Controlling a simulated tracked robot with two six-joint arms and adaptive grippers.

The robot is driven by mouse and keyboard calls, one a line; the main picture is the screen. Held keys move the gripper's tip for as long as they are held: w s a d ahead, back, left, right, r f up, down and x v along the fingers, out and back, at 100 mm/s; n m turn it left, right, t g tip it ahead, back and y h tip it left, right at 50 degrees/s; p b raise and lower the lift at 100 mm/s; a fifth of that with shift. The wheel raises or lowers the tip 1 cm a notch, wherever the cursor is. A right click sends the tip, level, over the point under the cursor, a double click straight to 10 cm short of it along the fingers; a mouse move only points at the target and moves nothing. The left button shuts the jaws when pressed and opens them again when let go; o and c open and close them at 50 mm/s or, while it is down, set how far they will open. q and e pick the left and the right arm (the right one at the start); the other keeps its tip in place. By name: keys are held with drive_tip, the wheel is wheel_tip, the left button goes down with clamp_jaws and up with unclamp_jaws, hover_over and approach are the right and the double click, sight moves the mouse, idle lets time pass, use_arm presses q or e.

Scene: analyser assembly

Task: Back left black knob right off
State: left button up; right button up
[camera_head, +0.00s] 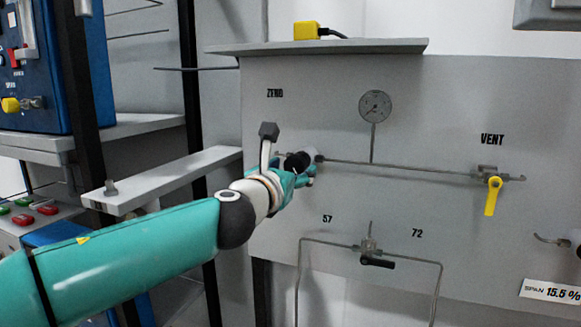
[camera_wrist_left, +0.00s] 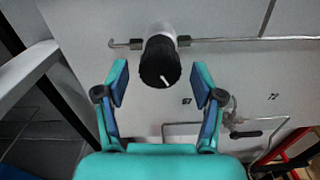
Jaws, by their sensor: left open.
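The black knob (camera_head: 298,162) sits on a pipe fitting under the ZERO label on the grey panel. In the left wrist view the knob (camera_wrist_left: 158,62) faces me, with a white pointer line slanting to the lower right. My left gripper (camera_head: 304,174) is at the knob in the head view and partly hidden by my wrist. In the left wrist view my left gripper (camera_wrist_left: 160,84) is open, one finger on each side of the knob, with visible gaps. I cannot tell whether the knob's front is between the fingertips in depth. My right gripper is not in view.
A thin pipe (camera_head: 420,170) runs from the knob to a yellow vent valve (camera_head: 494,194), below a round gauge (camera_head: 375,106). A black-handled valve (camera_head: 377,262) is lower on the panel. A grey shelf beam (camera_head: 165,180) is left of the panel, above my arm.

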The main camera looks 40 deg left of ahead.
use_arm(q)
drive_tip(key=shift+w+a, duration=0.15)
drive_tip(key=shift+w, duration=0.5)
